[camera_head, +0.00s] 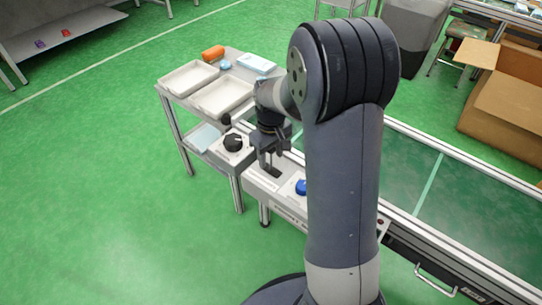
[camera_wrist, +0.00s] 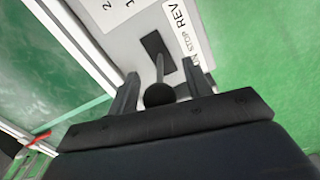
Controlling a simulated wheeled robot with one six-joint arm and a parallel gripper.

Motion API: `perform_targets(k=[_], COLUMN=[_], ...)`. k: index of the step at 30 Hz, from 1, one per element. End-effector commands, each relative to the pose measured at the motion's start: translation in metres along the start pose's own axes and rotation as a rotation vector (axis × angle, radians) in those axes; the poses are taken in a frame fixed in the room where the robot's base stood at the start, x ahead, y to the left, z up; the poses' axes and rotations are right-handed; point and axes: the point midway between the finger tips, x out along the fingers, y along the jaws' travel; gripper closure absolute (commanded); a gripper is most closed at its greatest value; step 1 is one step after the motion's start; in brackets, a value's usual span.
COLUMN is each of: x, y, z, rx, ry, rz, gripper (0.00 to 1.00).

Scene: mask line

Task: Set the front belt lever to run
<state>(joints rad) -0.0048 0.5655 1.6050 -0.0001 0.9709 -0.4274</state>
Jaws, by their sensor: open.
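In the wrist view, the lever has a black ball knob (camera_wrist: 160,94) on a thin grey stem (camera_wrist: 160,67). The stem rises from a dark slot (camera_wrist: 153,44) in a pale panel. A white label strip (camera_wrist: 181,30) beside the slot reads REV, then STOP, with a third word mostly hidden by a finger. I cannot tell exactly which mark the stem lines up with. My gripper (camera_wrist: 158,88) is open, one finger on each side of the knob, with visible gaps. In the head view my gripper (camera_head: 268,158) hangs over the panel (camera_head: 255,181), pointing down.
A blue knob (camera_head: 301,187) sits on the same panel, close to the right. A box with a black dial (camera_head: 233,143) stands to the left. Beyond are white trays (camera_head: 222,96) on a cart. The green belt (camera_head: 410,168) lies right; open floor lies left.

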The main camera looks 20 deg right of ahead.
Motion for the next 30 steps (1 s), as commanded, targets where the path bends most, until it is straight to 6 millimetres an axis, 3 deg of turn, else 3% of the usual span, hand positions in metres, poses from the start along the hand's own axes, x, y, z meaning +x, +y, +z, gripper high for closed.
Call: perform_targets(k=[9, 26, 30], x=[0.0022, 0.0020, 0.0020], y=[-0.0001, -0.0001, -0.0001], z=[0.0001, 0.0001, 0.0001], rx=[0.000, 0.000, 0.000], ry=[0.000, 0.000, 0.000], rz=[0.000, 0.000, 0.000], gripper=[0.53, 0.99, 1.00])
